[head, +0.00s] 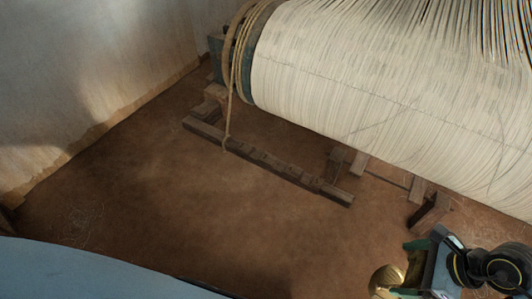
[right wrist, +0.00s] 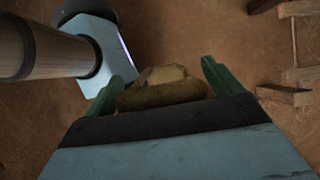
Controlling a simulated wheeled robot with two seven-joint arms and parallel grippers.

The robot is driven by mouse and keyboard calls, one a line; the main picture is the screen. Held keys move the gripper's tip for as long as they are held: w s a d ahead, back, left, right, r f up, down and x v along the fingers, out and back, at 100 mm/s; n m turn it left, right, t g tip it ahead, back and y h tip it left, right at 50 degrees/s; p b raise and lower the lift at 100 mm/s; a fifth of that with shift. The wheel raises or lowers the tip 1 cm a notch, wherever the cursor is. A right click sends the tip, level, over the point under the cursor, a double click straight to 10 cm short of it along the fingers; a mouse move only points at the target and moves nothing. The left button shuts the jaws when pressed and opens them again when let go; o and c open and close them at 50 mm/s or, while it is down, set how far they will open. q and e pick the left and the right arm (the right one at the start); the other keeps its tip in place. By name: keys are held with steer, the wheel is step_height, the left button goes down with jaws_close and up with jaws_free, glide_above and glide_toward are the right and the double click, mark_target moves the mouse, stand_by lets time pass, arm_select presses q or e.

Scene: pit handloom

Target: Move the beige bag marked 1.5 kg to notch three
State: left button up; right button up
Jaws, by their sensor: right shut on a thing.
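My right gripper (head: 404,275) is at the lower right of the head view, low over the floor and to the right of the notched bar. It is shut on a beige bag (head: 385,281). In the right wrist view the bag (right wrist: 162,90) sits between the green fingers (right wrist: 163,82); no mark on it can be read. The dark wooden notched bar (head: 265,160) lies low below the warp beam, apart from the bag; its notches are too small to number. A rope (head: 228,120) hangs from the beam's end down to the bar. My left gripper is out of view.
The large beam wound with pale warp threads (head: 360,75) fills the upper right. Wooden frame pieces (head: 430,211) stand below it, near my right gripper. A plastered wall (head: 80,80) is at the left. The brown earth floor (head: 190,205) in front of the bar is clear.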

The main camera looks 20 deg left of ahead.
steer(key=shift+w+a+r, duration=0.15)
